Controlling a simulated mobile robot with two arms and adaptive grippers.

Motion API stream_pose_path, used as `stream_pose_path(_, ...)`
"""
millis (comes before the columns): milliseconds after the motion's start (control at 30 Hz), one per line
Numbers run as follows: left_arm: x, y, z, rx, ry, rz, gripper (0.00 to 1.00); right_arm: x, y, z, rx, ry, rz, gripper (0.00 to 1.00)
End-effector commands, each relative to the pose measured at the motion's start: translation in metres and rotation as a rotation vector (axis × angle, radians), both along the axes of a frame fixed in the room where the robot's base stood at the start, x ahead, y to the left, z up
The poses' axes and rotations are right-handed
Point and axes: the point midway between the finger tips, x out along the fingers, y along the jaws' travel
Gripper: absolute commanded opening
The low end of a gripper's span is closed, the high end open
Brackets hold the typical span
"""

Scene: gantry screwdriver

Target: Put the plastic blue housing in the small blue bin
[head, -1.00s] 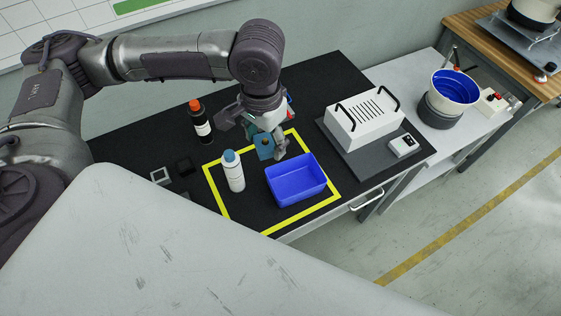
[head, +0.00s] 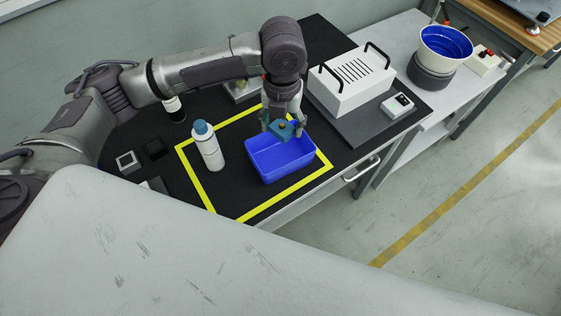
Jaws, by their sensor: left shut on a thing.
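The small blue bin (head: 283,166) stands on the black table inside the yellow taped frame. The plastic blue housing (head: 281,129) is a teal-blue block with a small round mark on top. My left gripper (head: 284,124) points down and is shut on the housing. It holds the housing above the far part of the bin, over the opening as seen from here. I cannot tell its exact height over the bin. My right gripper is not in view.
A white bottle with a blue cap (head: 208,147) stands left of the bin. A dark bottle (head: 174,108) is partly behind my arm. A white vented box with black handles (head: 349,83) stands to the right. Small square parts (head: 128,162) lie at the left.

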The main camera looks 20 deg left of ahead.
Motion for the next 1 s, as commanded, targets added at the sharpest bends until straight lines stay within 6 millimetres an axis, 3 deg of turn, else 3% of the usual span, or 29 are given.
stream_pose_path(233,0.003,-0.004,-0.019,0.0,0.006,-0.217,0.23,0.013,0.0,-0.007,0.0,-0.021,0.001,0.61)
stream_pose_path(500,0.002,-0.004,-0.065,0.0,0.008,-0.228,0.23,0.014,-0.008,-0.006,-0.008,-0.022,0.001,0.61)
stream_pose_path(1000,0.003,-0.004,-0.113,0.001,0.004,-0.228,0.23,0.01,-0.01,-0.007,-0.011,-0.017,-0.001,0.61)
